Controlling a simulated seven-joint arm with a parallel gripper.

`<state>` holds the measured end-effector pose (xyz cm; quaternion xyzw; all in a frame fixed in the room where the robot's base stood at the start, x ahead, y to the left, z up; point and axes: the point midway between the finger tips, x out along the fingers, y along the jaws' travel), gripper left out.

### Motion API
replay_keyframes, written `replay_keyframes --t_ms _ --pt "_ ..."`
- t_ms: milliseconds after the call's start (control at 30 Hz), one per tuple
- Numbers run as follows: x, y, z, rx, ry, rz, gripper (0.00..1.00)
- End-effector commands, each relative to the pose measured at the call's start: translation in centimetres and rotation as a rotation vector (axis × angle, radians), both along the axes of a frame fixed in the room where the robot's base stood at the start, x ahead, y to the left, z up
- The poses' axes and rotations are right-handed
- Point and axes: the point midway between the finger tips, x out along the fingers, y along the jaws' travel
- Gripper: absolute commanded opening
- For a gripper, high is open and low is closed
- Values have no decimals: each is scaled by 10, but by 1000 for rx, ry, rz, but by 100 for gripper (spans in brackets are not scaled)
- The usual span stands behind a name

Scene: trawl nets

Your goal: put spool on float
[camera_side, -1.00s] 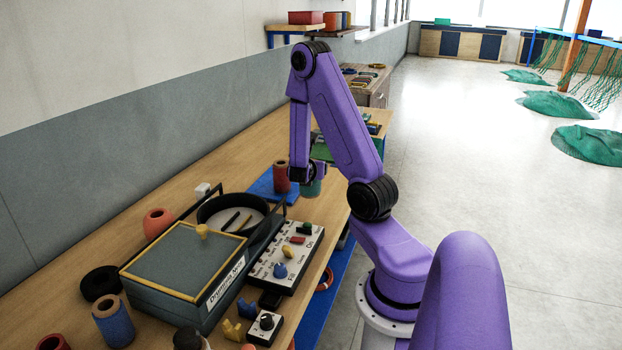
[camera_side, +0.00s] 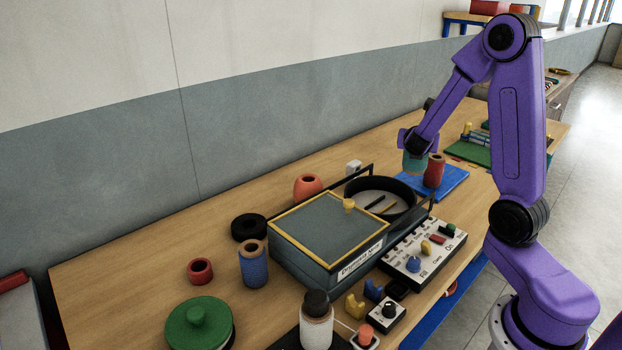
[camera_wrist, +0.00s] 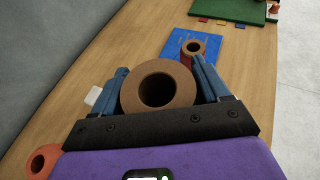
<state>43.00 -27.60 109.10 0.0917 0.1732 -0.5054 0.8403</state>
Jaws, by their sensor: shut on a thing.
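My gripper (camera_side: 414,146) is shut on a teal spool (camera_side: 415,163). In the wrist view the spool's brown round end (camera_wrist: 131,95), with a dark hole, sits between the two blue fingers. The spool looks upright, left of the red spool in the side view; its height above the bench is hard to tell. A rounded orange piece with a hole, seemingly the float (camera_side: 308,187), stands on the bench behind the grey box. It also shows at the lower left of the wrist view (camera_wrist: 42,162), apart from the held spool.
A red spool (camera_side: 435,172) stands on a blue mat (camera_side: 452,182). A black round pan (camera_side: 407,203), the grey box (camera_side: 325,232) and a switch panel (camera_side: 425,260) lie nearer. A blue spool (camera_side: 253,264) and a black ring (camera_side: 248,227) stand left.

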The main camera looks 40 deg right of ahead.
Motion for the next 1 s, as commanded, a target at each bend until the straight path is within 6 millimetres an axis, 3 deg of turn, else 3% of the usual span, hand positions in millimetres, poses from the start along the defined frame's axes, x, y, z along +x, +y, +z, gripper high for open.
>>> replay_keyframes --t_ms 33,200,400,500,700,1000 --pt "16 21 10 0 -8 51 38" --pt "55 85 36 5 -9 207 38" --pt "83 155 63 11 -15 372 38" --pt "89 180 73 12 -17 430 38" --pt "96 203 81 13 -18 487 38" --pt "136 198 63 13 -14 487 38"
